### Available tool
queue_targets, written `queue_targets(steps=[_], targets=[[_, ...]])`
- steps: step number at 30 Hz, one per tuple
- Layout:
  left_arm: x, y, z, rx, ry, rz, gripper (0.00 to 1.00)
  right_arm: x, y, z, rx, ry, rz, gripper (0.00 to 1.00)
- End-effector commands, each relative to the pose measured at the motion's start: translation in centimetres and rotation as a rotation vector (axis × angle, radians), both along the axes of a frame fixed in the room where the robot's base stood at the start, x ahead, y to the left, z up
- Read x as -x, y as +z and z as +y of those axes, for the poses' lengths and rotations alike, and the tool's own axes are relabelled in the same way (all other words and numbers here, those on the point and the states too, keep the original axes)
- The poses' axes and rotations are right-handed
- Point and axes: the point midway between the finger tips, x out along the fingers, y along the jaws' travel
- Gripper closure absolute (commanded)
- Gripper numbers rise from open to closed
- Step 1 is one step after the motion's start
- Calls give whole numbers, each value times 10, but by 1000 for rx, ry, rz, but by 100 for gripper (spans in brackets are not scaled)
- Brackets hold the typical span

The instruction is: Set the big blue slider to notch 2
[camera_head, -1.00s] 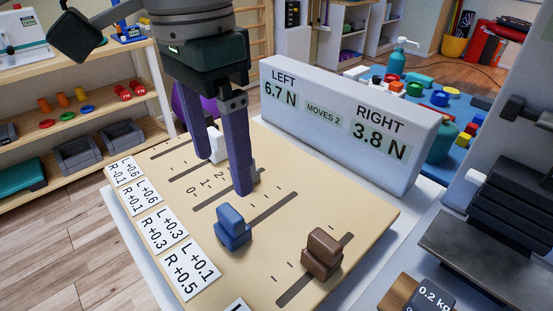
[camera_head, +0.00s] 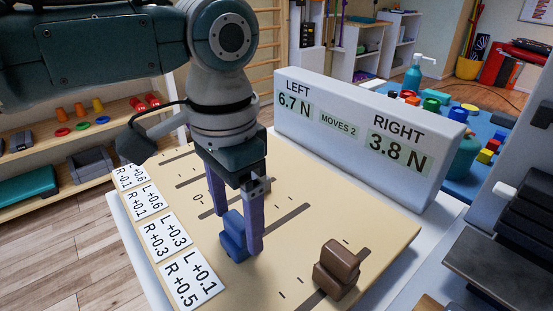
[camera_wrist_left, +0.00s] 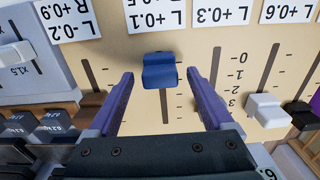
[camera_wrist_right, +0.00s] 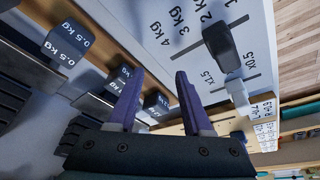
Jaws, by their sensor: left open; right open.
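The big blue slider (camera_head: 232,240) sits at the card end of its slot on the tan board (camera_head: 385,225). Its bare slot runs away from it toward the display. My left gripper (camera_head: 236,228) is open, with its purple fingers down around the blue slider. In the left wrist view the blue slider (camera_wrist_left: 159,70) is between the open fingertips, with a gap on both sides. Tick marks line its slot; numbers 0 to 3 stand farther right. My right gripper (camera_wrist_right: 155,78) shows only in its own wrist view, open and empty near small weights.
A brown slider (camera_head: 337,268) stands right of the blue one. A white slider (camera_wrist_left: 268,108) shows in the left wrist view. The display box (camera_head: 365,135) reads left 6.7 N, right 3.8 N, moves 2. White cards (camera_head: 190,284) line the board's left edge.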

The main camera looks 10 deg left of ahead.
Motion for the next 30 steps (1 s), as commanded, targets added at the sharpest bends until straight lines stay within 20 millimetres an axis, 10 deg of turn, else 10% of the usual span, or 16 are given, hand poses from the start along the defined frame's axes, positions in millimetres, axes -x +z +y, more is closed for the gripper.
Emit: queue_targets(steps=[5, 30], targets=[[0, 0, 0, 0, -1, 0, 17, 0, 0, 0, 0, 0, 0, 50], [0, 1, 0, 1, 0, -1, 100, 0, 0, -1, 6, 3, 1, 50]])
